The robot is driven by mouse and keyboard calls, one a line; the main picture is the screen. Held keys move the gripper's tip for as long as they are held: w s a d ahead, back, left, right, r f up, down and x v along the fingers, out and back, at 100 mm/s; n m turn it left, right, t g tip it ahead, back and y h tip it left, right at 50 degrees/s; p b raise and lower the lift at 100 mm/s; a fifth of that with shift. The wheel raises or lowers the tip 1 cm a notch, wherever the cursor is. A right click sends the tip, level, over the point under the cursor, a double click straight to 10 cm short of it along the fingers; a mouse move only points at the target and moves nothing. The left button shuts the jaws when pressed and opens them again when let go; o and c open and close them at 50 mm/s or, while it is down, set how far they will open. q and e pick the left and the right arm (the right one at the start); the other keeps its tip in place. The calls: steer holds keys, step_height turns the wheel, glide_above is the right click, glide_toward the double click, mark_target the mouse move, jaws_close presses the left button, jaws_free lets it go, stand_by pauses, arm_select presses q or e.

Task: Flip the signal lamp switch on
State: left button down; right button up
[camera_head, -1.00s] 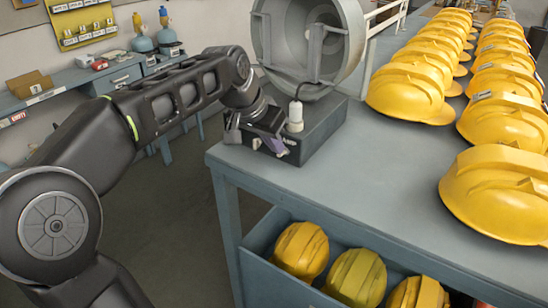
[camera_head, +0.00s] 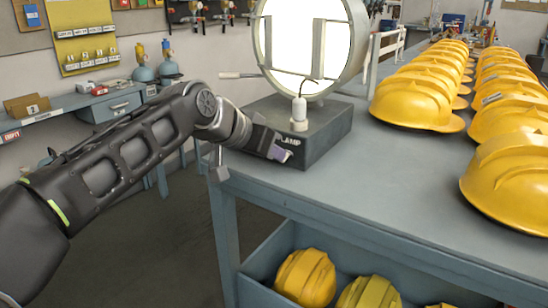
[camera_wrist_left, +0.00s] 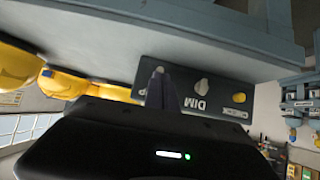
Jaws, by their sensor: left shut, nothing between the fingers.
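The signal lamp (camera_head: 302,45) is a large round drum with a glowing white face. It stands on a dark base box (camera_head: 325,128) at the table's near left corner. My left gripper (camera_head: 283,154) is shut and empty at the box's front, beside the LAMP label. In the left wrist view, the shut fingers (camera_wrist_left: 161,90) are in front of the control panel (camera_wrist_left: 225,78), covering most of the LAMP label. A pale knob (camera_wrist_left: 202,87) by DIM and a yellow button (camera_wrist_left: 239,98) by CHECK show there. My right gripper is out of view.
Rows of yellow helmets (camera_head: 415,97) cover the right of the grey table (camera_head: 390,170). A white corded fitting (camera_head: 299,110) stands on the base box. More helmets (camera_head: 306,277) lie in the bin below. A workbench (camera_head: 70,102) stands at the back left.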

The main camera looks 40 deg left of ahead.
arm_select(q)
steer(key=shift+w+r, duration=0.1)
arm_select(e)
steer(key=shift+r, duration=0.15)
arm_select(q)
steer(key=shift+w+r+p, duration=0.2)
steer(key=shift+w+p, duration=0.25)
steer(key=shift+w, duration=0.2)
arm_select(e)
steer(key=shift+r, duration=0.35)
